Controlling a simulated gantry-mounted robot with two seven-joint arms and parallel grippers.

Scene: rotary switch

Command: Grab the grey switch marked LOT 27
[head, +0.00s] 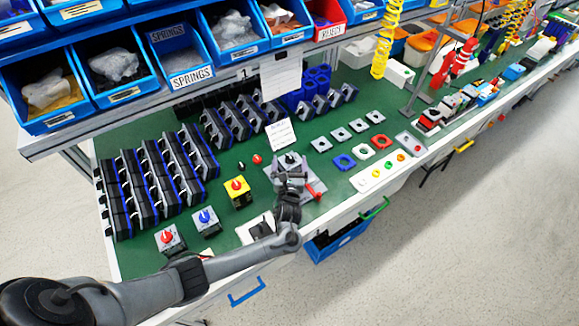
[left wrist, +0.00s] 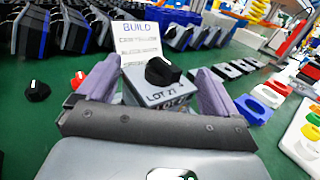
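The grey switch marked LOT 27 (left wrist: 170,97) has a black knob on top and shows in the middle of the left wrist view. In the head view the grey switch (head: 290,160) sits at the grey fixture on the green bench. My left gripper (head: 290,182) is right at it, reaching in from the front. In the left wrist view the purple fingers of my left gripper (left wrist: 158,85) stand spread, one on each side of the switch. I cannot tell whether either finger touches it. The switch's lower front is partly hidden. My right gripper is not in view.
A BUILD card (left wrist: 140,40) stands behind the switch. A red lever (head: 314,191) is on the fixture's right. Yellow (head: 237,190), blue-knob (head: 205,221) and red-knob (head: 170,239) switches stand to the left. A white button panel (head: 384,171) lies right. Blue bins hang above.

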